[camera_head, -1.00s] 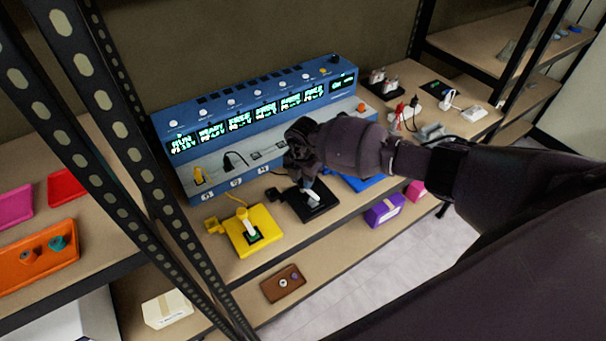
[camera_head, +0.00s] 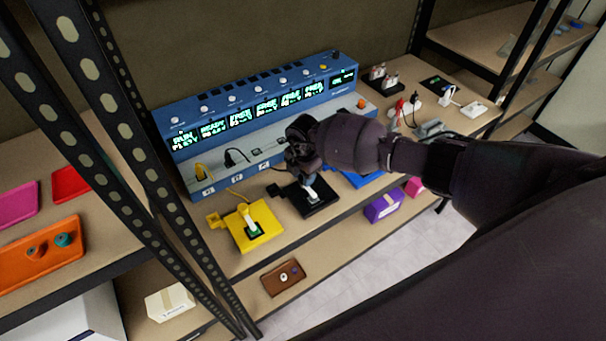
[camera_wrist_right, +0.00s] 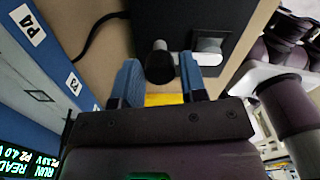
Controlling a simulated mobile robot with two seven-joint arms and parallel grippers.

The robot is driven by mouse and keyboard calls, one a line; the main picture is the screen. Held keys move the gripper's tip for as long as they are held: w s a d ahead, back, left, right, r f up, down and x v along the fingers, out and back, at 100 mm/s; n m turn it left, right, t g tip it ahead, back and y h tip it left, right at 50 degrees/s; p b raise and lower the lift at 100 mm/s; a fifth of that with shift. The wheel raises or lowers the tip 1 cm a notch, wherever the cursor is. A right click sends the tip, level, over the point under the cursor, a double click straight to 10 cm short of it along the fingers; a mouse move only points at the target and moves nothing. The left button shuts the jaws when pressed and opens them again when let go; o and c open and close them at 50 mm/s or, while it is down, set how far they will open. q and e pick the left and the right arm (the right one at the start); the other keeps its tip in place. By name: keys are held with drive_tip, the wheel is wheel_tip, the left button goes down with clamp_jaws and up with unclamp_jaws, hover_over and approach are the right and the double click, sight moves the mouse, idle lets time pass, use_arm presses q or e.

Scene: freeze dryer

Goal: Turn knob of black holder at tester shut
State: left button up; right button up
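The black holder (camera_head: 320,207) lies flat on the shelf in front of the blue tester (camera_head: 207,138). A white upright piece (camera_head: 310,191) stands in it. In the right wrist view the black holder (camera_wrist_right: 196,14) is at the top, with its round dark knob (camera_wrist_right: 160,65) on a grey stem and the pale piece (camera_wrist_right: 207,45) beside it. My right gripper (camera_wrist_right: 160,72) has its two blue fingers on either side of the knob, with narrow gaps showing. In the head view my right gripper (camera_head: 302,165) hides the knob. My left gripper is not in view.
A yellow holder (camera_head: 262,238) with a plug sits left of the black one, and a blue holder (camera_head: 365,179) to its right, partly behind my arm. Black cables run to the tester. A perforated shelf post (camera_head: 160,195) stands at the left.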

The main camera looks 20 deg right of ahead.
drive_tip(key=shift+o, duration=1.4)
drive_tip(key=shift+r, duration=0.15)
wheel_tip(320, 180, up, 11)
drive_tip(key=shift+f, duration=0.2)
